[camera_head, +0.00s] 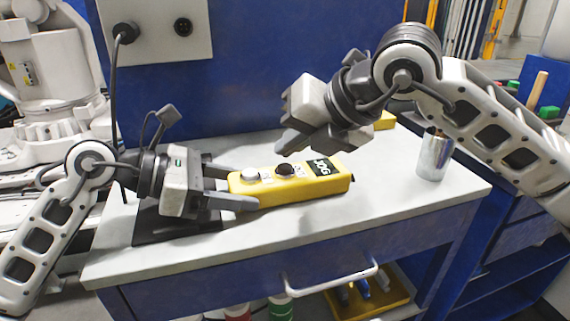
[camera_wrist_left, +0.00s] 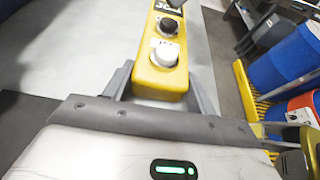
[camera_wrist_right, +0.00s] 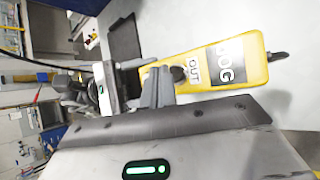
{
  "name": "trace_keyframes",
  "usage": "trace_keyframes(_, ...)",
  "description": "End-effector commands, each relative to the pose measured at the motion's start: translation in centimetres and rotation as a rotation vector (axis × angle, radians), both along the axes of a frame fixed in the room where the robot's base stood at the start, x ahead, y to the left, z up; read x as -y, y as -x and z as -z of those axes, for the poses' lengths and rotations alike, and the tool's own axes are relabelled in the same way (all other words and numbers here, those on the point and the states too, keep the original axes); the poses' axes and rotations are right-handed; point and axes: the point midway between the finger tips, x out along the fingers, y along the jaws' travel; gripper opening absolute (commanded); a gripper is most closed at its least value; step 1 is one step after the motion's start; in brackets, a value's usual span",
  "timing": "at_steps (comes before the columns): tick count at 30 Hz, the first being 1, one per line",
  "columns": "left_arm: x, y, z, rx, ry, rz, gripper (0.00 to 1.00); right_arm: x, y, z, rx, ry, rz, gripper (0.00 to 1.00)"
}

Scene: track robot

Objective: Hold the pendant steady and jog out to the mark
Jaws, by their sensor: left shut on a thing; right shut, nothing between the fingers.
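The yellow pendant (camera_head: 305,188) lies on the workbench with a white button (camera_head: 250,174), a black button (camera_head: 285,169) and a black JOG label. My left gripper (camera_head: 235,187) is shut on its left end; the left wrist view shows the pendant (camera_wrist_left: 160,85) between the fingers. My right gripper (camera_head: 288,142) is shut and empty, its fingertips above the black button. In the right wrist view the fingers (camera_wrist_right: 158,85) partly cover the button end of the pendant (camera_wrist_right: 235,65), beside the OUT lettering. I cannot make out the mark.
A white robot arm (camera_head: 55,75) stands at the left behind the bench. A metal cup (camera_head: 434,156) stands at the bench's right end. A dark mat (camera_head: 150,232) lies under my left gripper. A cable hangs from a wall box (camera_head: 160,30). The bench front (camera_head: 340,222) is clear.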

Motion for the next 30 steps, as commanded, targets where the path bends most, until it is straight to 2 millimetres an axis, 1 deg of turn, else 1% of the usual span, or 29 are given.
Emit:
trace_keyframes(4, 0.0, 0.0, -0.1, 0.001, 0.002, 0.000, 0.14, 0.0, 0.0, -0.1, 0.001, -0.001, 0.000, 0.00)
trace_keyframes(7, 0.0, 0.0, -0.1, 0.001, 0.002, 0.000, 0.14, 0.0, 0.0, -0.6, 0.002, -0.001, 0.000, 0.00)
trace_keyframes(18, 0.0, 0.0, -0.1, 0.001, 0.002, -0.001, 0.14, 0.0, 0.0, -4.2, 0.002, -0.002, -0.001, 0.00)
trace_keyframes(21, 0.0, 0.0, -0.1, 0.001, 0.002, -0.001, 0.14, 0.0, 0.0, -4.8, 0.002, -0.001, 0.000, 0.00)
trace_keyframes(30, 0.0, 0.0, -0.1, 0.001, 0.002, -0.001, 0.14, 0.0, 0.0, -5.0, 0.000, -0.001, -0.001, 0.00)
